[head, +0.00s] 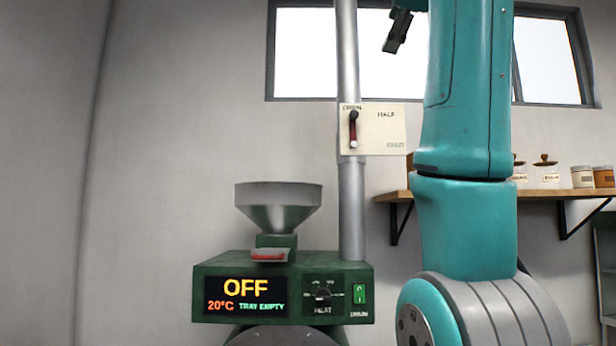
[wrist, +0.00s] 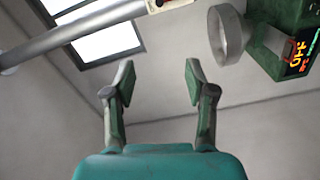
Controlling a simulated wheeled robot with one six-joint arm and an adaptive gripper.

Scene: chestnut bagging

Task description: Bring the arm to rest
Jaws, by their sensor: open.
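My arm, teal, rises on the right of the head view, in front of the wall and window. Part of my gripper (head: 398,30) shows at the top of that view, left of the arm and well above the roaster; its upper part is cut off. In the wrist view my gripper (wrist: 158,85) is open, its two fingers wide apart with nothing between them.
The green roaster (head: 225,270) with a grey hopper (head: 278,205) reads OFF, 20°C, TRAY EMPTY. A wooden shelf (head: 545,193) with jars is at right. The wall at left is clear.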

